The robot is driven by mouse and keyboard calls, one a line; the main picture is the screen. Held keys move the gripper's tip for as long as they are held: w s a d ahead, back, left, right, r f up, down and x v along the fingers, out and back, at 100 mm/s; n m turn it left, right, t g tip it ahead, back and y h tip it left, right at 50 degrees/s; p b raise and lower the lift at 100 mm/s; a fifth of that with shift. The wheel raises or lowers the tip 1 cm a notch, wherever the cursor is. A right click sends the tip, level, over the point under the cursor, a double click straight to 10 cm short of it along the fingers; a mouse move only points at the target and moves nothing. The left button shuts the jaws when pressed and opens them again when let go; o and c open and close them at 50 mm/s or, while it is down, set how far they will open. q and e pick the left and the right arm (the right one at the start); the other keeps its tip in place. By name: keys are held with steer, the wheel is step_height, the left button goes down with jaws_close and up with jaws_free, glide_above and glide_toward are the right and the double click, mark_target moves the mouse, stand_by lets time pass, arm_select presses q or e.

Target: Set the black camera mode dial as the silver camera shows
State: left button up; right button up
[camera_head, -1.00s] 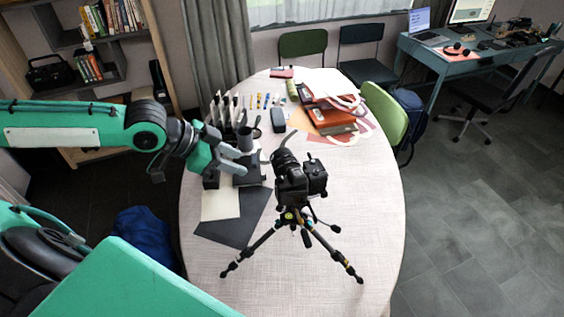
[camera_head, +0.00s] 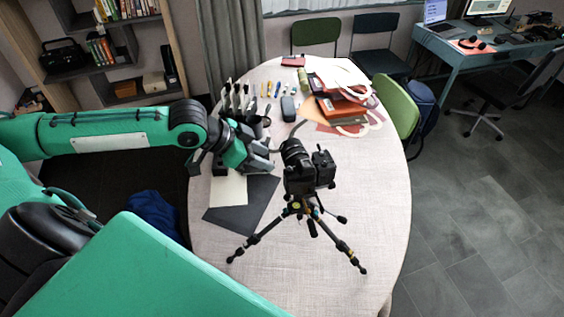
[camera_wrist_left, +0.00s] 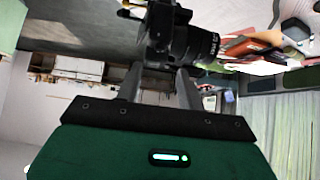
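The black camera (camera_head: 309,174) stands on a black tripod (camera_head: 300,212) at the middle of the table, its lens toward the back left. Its mode dial is too small to make out. My left gripper (camera_head: 268,160) is just left of the camera, near its lens. In the left wrist view the two fingers (camera_wrist_left: 160,76) are apart with nothing clearly between them, and the camera (camera_wrist_left: 178,32) is beyond their tips. I cannot tell whether they touch it. I cannot make out a silver camera. My right gripper is in neither view.
The pale oval table (camera_head: 360,220) has clear room right of the tripod. A dark sheet (camera_head: 238,212) lies left of it. Upright tools (camera_head: 236,100) stand behind my left gripper. Red boxes (camera_head: 338,100) and papers lie at the back right, with a green chair (camera_head: 396,108) beside them.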

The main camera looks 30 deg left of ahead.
mark_target(290, 168)
arm_select(q)
steer(key=p+x, duration=0.1)
steer(key=x, duration=0.4)
steer(key=shift+w+d+f+p, duration=0.15)
steer(key=shift+w+d+p, duration=0.1)
steer(key=shift+p, duration=0.15)
steer(key=shift+x, duration=0.75)
steer(key=shift+f, duration=0.1)
jaws_close()
